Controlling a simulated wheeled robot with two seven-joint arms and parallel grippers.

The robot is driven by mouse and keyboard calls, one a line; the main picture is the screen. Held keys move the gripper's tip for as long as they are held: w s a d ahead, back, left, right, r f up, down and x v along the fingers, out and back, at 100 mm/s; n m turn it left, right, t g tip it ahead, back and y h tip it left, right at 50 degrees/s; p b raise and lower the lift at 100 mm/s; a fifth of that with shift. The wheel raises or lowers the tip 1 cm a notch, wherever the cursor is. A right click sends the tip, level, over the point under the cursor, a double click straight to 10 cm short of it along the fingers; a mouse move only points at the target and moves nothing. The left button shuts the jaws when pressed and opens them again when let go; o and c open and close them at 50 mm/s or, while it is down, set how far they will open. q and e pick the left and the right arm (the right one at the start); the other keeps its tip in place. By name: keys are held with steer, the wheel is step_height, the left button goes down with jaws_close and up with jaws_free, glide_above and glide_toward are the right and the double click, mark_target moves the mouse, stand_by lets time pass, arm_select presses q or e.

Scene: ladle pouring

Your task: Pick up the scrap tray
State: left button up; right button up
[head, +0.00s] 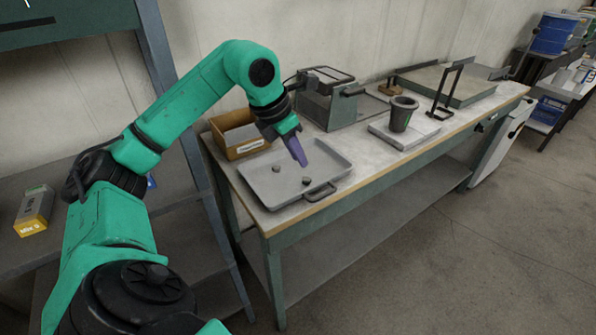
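The scrap tray (276,196) is a shallow grey tray on the left end of the workbench, with a dark loop handle (320,191) at its near right side. My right gripper is not in view.
A brown box (240,137) stands just behind the tray. A grey machine (331,101) stands farther back. A dark crucible (402,113) sits on a pale slab (415,134) to the right. The bench (345,184) is bare between tray and slab.

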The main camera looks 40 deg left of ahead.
mark_target(316, 185)
arm_select(q)
steer(key=x, duration=0.3)
steer(key=p+x, duration=0.1)
steer(key=x, duration=0.3)
steer(key=p+x, duration=0.1)
steer(key=x, duration=0.3)
steer(key=shift+w+d, duration=0.15)
steer(key=shift+w, duration=0.25)
steer(key=shift+w+f, duration=0.15)
steer(key=shift+f, duration=0.2)
jaws_close()
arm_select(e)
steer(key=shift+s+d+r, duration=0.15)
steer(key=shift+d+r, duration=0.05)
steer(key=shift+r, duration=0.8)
arm_select(q)
steer(key=shift+r, duration=0.1)
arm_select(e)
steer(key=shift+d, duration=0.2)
